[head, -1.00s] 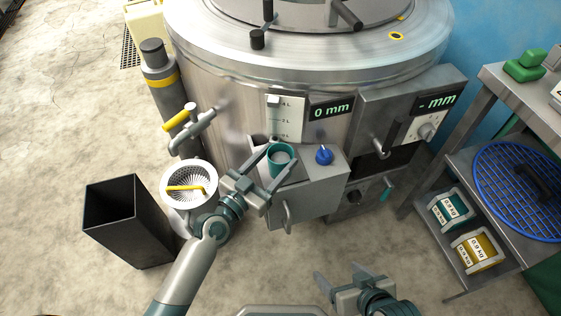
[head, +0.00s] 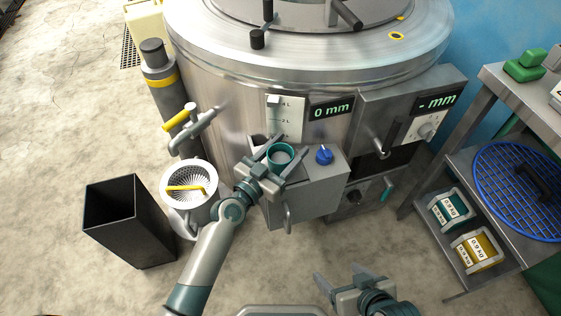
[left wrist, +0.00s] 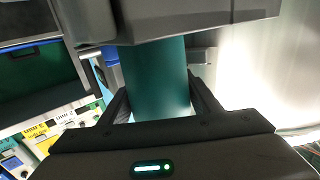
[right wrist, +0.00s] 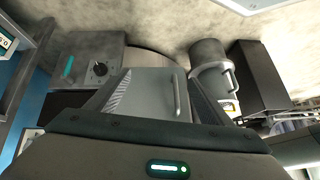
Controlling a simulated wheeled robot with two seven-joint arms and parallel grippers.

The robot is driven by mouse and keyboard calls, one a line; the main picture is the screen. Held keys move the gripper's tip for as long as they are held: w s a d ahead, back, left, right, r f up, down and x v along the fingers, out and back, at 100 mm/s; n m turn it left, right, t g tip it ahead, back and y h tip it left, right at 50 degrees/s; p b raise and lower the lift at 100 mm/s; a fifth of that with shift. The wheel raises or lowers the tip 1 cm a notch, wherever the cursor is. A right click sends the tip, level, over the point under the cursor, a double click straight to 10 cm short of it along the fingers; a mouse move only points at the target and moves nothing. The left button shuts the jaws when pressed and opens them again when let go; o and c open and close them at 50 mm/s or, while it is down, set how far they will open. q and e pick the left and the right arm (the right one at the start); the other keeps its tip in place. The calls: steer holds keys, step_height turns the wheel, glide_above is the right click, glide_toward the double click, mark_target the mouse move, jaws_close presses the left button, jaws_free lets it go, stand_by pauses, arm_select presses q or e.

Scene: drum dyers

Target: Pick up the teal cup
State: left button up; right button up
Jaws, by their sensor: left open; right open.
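The teal cup (head: 281,157) stands upright on top of the grey box (head: 318,187) at the front of the steel drum. My left gripper (head: 281,153) is open, with one finger on each side of the cup. In the left wrist view, the teal cup (left wrist: 155,80) fills the space between the open fingers (left wrist: 160,100); I cannot tell whether they touch it. My right gripper (head: 345,274) is open and empty, low over the floor in front of the box. The right wrist view shows nothing between its fingers.
A blue knob (head: 324,154) sits on the box just right of the cup. A tap with a yellow handle (head: 180,117) and a white strainer (head: 189,180) are to the left. A black bin (head: 132,225) stands on the floor. A shelf rack (head: 480,178) stands at right.

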arm_select(q)
steer(key=shift+c, duration=0.4)
steer(key=c, duration=0.6)
steer(key=shift+r, duration=0.15)
steer(key=shift+c, duration=0.2)
arm_select(e)
steer(key=shift+r, duration=0.1)
arm_select(q)
steer(key=shift+r+p, duration=0.4)
steer(key=shift+p, duration=0.05)
step_height(320, 180, up, 3)
steer(key=p, duration=0.3)
steer(key=shift+r, duration=0.1)
arm_select(e)
steer(key=s+d+g+h+p, duration=0.2)
steer(key=s+d+g+h, duration=0.15)
steer(key=d, duration=0.35)
arm_select(q)
steer(key=s+d+r+p, duration=0.5)
steer(key=d+r+p, duration=0.1)
steer(key=d, duration=0.4)
steer(key=shift+s+d+r+p, duration=0.2)
steer(key=shift+r+p, duration=0.2)
steer(key=shift+p, duration=0.2)
arm_select(e)
step_height(320, 180, down, 19)
steer(key=s, duration=0.2)
steer(key=shift+d+y, duration=0.45)
steer(key=shift+g, duration=0.25)
